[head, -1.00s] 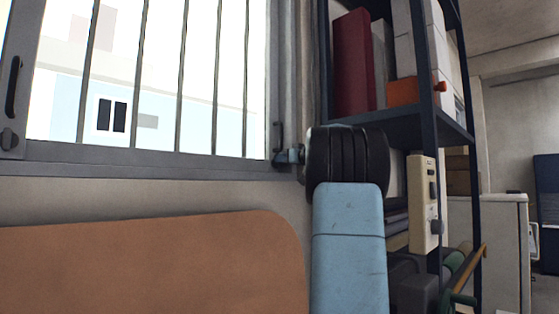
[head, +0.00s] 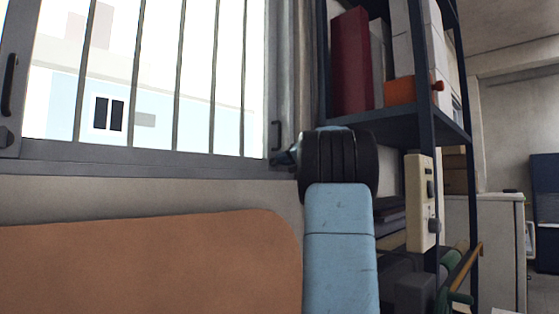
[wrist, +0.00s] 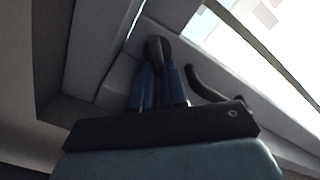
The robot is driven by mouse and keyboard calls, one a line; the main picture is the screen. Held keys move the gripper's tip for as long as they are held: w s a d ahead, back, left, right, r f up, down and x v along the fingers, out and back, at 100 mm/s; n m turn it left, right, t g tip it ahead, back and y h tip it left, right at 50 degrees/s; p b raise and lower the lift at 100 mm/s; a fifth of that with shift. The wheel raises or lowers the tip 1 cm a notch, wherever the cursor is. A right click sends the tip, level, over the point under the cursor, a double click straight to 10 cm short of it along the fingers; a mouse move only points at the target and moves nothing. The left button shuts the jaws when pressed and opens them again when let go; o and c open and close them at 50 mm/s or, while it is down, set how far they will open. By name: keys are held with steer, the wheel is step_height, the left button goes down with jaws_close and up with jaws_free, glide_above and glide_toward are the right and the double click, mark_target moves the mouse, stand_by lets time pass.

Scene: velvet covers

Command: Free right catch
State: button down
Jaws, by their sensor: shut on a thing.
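The right catch is a small dark rounded piece (wrist: 155,47) low on the window's right frame, at the corner with the sill. In the wrist view my gripper (wrist: 160,82) has its two blue-grey fingers shut on the catch, whose rounded end shows beyond the fingertips. In the head view my gripper (head: 284,158) reaches left to that corner, and my black wrist and blue arm hide part of the frame and wall. The catch itself is mostly hidden there. A dark curved handle (head: 275,135) sits on the frame just above; it also shows in the wrist view (wrist: 212,85).
The barred window (head: 150,75) fills the upper left, with another handle (head: 10,85) and catch (head: 5,137) at its left side. A brown padded back (head: 150,265) stands below. A dark shelf rack (head: 400,125) with boxes stands close right of my arm.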

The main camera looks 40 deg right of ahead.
steer(key=m, duration=0.5)
steer(key=shift+d+f, duration=0.25)
steer(key=shift+d, duration=0.05)
steer(key=shift+d+f+m, duration=0.1)
steer(key=shift+f+m, duration=0.1)
steer(key=shift+m, duration=0.65)
steer(key=shift+f+m, duration=0.15)
steer(key=shift+m, duration=0.7)
steer(key=shift+f, duration=0.15)
steer(key=c, duration=1.2)
jaws_free()
steer(key=shift+o, duration=0.2)
steer(key=s+d, duration=0.1)
steer(key=s, duration=1.2)
steer(key=shift+s+d, duration=0.35)
steer(key=shift+d, duration=0.05)
